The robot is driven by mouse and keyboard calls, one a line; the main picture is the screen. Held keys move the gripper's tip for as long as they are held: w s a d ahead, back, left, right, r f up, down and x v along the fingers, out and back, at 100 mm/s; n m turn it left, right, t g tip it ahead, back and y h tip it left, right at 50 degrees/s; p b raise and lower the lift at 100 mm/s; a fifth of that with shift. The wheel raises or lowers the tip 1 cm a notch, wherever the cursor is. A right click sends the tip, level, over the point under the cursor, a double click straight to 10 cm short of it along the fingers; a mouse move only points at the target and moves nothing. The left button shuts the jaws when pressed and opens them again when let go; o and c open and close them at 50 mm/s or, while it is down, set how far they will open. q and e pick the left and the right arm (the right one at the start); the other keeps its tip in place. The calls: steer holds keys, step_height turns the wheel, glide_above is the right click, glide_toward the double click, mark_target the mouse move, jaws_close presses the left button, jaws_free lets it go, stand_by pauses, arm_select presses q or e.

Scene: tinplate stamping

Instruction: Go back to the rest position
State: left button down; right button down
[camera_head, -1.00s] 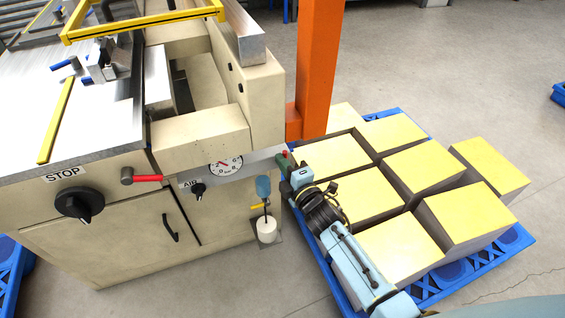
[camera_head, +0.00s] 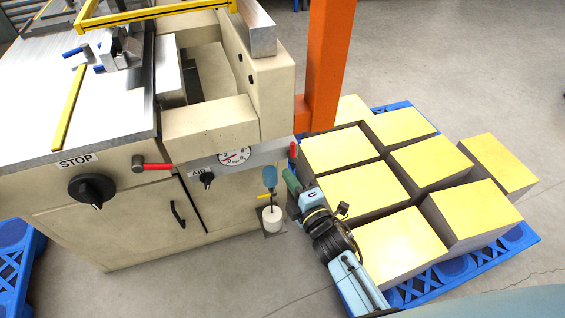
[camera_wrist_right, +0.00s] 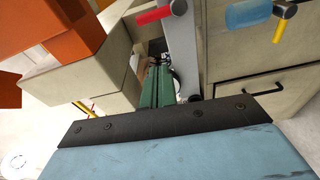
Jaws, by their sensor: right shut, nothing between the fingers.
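My right gripper (camera_head: 291,180) is in the head view, between the cream machine and the stacks on the pallet. Its green fingers are shut with nothing held, and they also show in the right wrist view (camera_wrist_right: 157,88). The cream stamping machine (camera_head: 212,132) fills the left of the head view. It carries a STOP knob (camera_head: 92,189), a lever with a red handle (camera_head: 153,166), an AIR valve (camera_head: 206,180) and a round gauge (camera_head: 236,156). The red handle also shows in the right wrist view (camera_wrist_right: 154,16). My left gripper is not in view.
Yellow-topped stacks (camera_head: 400,245) stand on a blue pallet (camera_head: 480,262), close to the right of my right arm. An orange post (camera_head: 329,65) rises behind the gripper. A blue-handled tool (camera_head: 270,178) stands by a white cylinder (camera_head: 272,218). Grey floor is free at the front.

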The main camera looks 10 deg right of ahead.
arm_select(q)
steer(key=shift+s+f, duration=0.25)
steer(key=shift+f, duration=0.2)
arm_select(e)
steer(key=shift+v, duration=0.8)
